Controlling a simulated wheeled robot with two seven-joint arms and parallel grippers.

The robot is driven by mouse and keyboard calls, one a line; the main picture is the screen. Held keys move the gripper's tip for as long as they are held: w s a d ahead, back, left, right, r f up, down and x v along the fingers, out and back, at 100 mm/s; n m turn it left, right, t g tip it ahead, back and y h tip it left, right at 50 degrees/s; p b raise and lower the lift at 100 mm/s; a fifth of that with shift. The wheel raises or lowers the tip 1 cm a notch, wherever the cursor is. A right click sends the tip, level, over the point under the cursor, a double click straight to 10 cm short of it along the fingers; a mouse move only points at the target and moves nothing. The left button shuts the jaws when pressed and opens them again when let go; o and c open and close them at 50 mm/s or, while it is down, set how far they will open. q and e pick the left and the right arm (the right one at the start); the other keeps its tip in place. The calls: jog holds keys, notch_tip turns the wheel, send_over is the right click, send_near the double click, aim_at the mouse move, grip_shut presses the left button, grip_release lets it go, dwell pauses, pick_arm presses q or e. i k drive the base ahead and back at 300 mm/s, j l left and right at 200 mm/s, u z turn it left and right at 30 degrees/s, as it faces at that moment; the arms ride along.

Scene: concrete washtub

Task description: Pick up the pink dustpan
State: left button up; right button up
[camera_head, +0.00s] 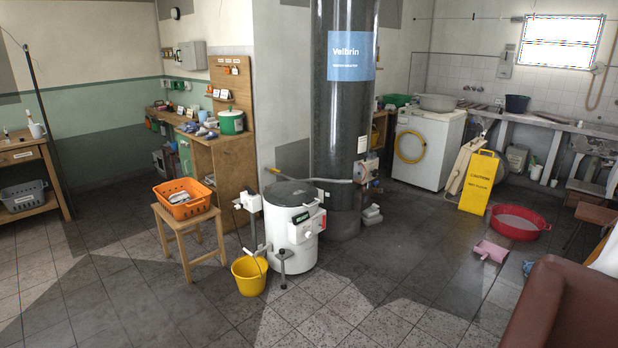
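The pink dustpan (491,251) lies on the dark tiled floor at the right of the head view. It is in front of and left of the red basin, and apart from it. Neither of my grippers shows in this view, so I cannot see their state.
A red basin (519,222) and a yellow caution sign (478,182) stand behind the dustpan. A small blue cloth (528,268) lies right of it. A brown leather seat (570,310) fills the lower right corner. The tiled floor left of the dustpan (410,265) is clear.

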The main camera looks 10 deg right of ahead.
aim_at(496, 252)
jog(key=i+j+u, duration=0.2)
jog(key=i+u, duration=0.15)
jog(key=i+j+u, duration=0.1)
jog(key=i+u, duration=0.2)
jog(key=i, duration=0.15)
jog(key=i+z, duration=0.4)
jog(key=i+j+z, duration=0.1)
jog(key=i+z, duration=0.3)
jog(key=i+l+z, duration=0.25)
jog(key=i+z, duration=1.15)
jog(key=i+j+z, duration=0.2)
jog(key=i, duration=0.4)
jog(key=i+j+z, duration=0.2)
jog(key=i+j, duration=0.2)
jog(key=i, duration=0.2)
jog(key=i+j+z, duration=0.25)
jog(key=i+j, duration=0.15)
jog(key=i, duration=0.2)
jog(key=i+l, duration=0.25)
jog(key=i, duration=0.2)
jog(key=i+l, duration=0.2)
jog(key=i, duration=0.3)
jog(key=i+l, duration=0.25)
jog(key=i, duration=0.2)
